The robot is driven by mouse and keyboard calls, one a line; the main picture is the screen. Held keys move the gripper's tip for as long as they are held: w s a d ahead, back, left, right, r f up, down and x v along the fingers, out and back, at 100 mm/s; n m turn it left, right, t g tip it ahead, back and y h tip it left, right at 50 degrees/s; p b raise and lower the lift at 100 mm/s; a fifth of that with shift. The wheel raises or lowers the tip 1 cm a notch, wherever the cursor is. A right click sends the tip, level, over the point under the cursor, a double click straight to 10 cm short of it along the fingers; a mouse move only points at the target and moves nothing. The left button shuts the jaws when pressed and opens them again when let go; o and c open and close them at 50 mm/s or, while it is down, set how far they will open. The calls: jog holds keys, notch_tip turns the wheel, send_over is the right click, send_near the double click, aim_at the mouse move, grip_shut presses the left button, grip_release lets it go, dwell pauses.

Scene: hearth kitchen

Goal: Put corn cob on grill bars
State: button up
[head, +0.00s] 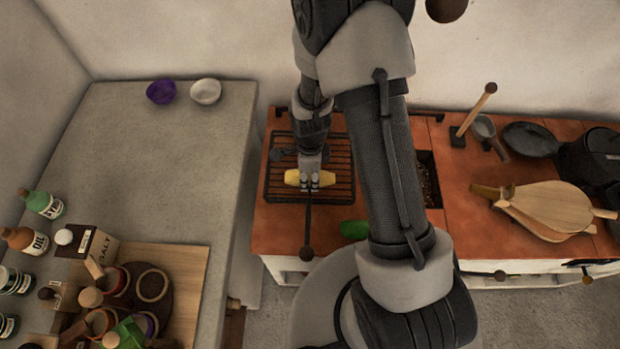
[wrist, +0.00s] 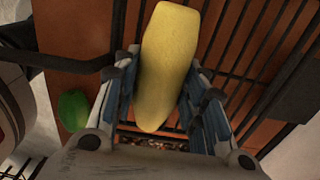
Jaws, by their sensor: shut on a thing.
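The yellow corn cob (head: 324,178) is between the fingers of my gripper (head: 310,184), over the dark grill bars (head: 281,192) on the orange hearth top. In the wrist view the corn cob (wrist: 168,62) lies lengthwise between the two fingertips of my gripper (wrist: 165,85), with the bars (wrist: 237,48) behind it. My gripper is shut on the cob. I cannot tell whether the cob touches the bars.
A green vegetable (head: 354,229) lies on the hearth top (head: 400,135) in front of the grill; it also shows in the wrist view (wrist: 73,110). Wooden bellows (head: 548,207) and black pans (head: 530,139) are to the right. A grey counter (head: 150,150) with bottles is left.

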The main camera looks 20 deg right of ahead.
jog(key=shift+f, duration=0.7)
jog(key=shift+f, duration=0.1)
jog(key=o, duration=1.2)
jog(key=shift+c, duration=0.2)
